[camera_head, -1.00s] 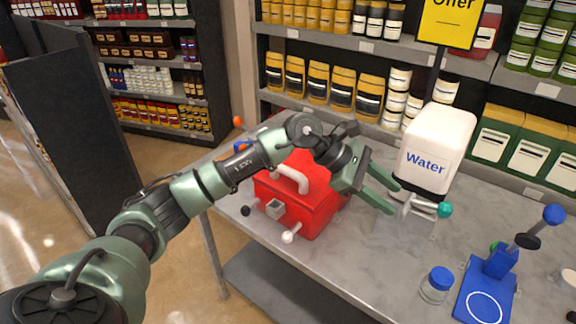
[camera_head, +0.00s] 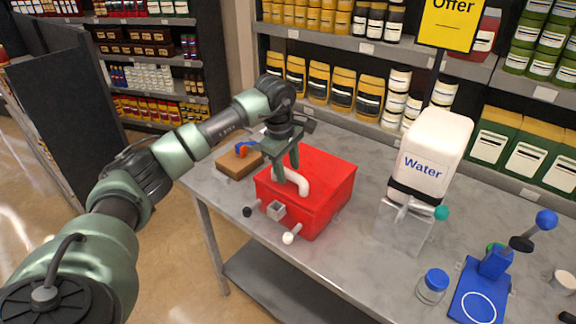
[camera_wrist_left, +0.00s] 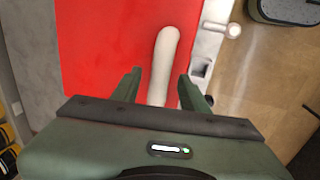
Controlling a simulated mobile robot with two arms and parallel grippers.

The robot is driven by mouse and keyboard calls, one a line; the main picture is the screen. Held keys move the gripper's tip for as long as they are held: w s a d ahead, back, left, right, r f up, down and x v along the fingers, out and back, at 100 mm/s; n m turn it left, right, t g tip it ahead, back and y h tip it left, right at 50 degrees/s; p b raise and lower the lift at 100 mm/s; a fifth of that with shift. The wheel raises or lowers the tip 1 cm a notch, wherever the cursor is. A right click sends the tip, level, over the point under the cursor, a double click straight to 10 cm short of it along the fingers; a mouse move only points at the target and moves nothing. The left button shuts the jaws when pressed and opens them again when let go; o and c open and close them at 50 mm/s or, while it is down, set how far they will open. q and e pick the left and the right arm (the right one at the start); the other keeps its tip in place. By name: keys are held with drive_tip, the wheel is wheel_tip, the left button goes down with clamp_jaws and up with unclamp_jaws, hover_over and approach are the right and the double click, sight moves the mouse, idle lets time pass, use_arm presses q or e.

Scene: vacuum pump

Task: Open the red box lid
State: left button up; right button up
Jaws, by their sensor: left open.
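The red box (camera_head: 318,206) stands on the grey table with its lid (camera_head: 330,172) down. A white handle (camera_head: 291,178) rises from the lid. My left gripper (camera_head: 286,172) points down over the lid at the handle. In the left wrist view the red lid (camera_wrist_left: 105,45) fills the upper left. There the white handle (camera_wrist_left: 164,60) runs between the two open fingers of my left gripper (camera_wrist_left: 160,90), with gaps on both sides. My right gripper is in neither view.
A water container (camera_head: 432,155) stands on a clear stand right of the box. A wooden block (camera_head: 238,162) with blue and orange parts lies left of it. A blue-lidded jar (camera_head: 433,285) and a blue device (camera_head: 482,290) stand at the front right. Shelves line the back.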

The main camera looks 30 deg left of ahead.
use_arm(q)
drive_tip(key=shift+w+d+f, duration=0.1)
drive_tip(key=shift+f, duration=0.2)
clamp_jaws()
drive_tip(key=shift+r, duration=0.1)
idle(1.2)
